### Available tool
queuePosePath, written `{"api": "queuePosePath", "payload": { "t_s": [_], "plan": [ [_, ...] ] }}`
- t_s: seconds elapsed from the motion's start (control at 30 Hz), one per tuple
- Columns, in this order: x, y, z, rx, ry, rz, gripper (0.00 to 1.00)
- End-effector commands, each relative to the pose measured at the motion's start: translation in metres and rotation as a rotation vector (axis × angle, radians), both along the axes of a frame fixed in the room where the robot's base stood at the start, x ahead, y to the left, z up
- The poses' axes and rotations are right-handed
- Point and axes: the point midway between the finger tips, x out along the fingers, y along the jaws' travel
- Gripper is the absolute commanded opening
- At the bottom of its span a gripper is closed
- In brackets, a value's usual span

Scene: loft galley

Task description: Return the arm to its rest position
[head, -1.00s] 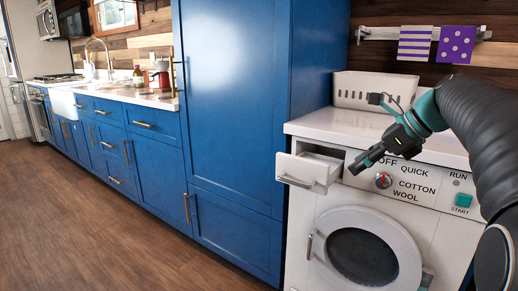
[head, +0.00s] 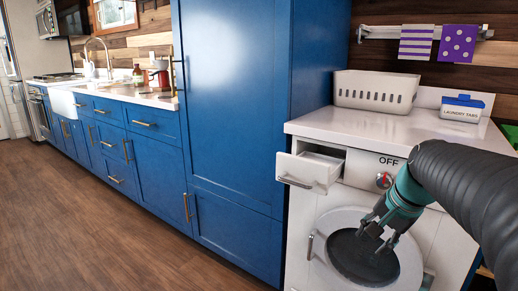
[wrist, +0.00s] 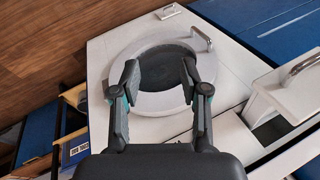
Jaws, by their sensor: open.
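My gripper (head: 373,236) is in front of the white washing machine, over its round door (head: 333,262) in the head view. In the wrist view my gripper (wrist: 160,75) has its two fingers spread apart with nothing between them. The round door (wrist: 157,102) shows beyond the fingers. My arm comes in from the right and hides much of the control panel in the head view.
The detergent drawer (head: 308,170) stands pulled out at the machine's upper left. On the machine top are a white basket (head: 375,92) and a laundry tabs box (head: 462,108). Two purple cloths hang on a wall rail. A tall blue cabinet (head: 232,110) stands left; the floor (head: 90,220) is clear.

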Motion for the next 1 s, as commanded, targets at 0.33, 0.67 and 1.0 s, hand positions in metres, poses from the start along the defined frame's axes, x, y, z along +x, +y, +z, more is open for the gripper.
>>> {"api": "queuePosePath", "payload": {
  "t_s": [0.33,0.67,1.0],
  "plan": [
    [-0.116,0.050,-0.057,-0.413,-0.070,0.598,0.45],
    [-0.164,0.084,-0.059,-0.494,-0.179,0.736,0.45],
    [-0.165,0.090,-0.056,-0.495,-0.196,0.755,0.45]
  ]
}}
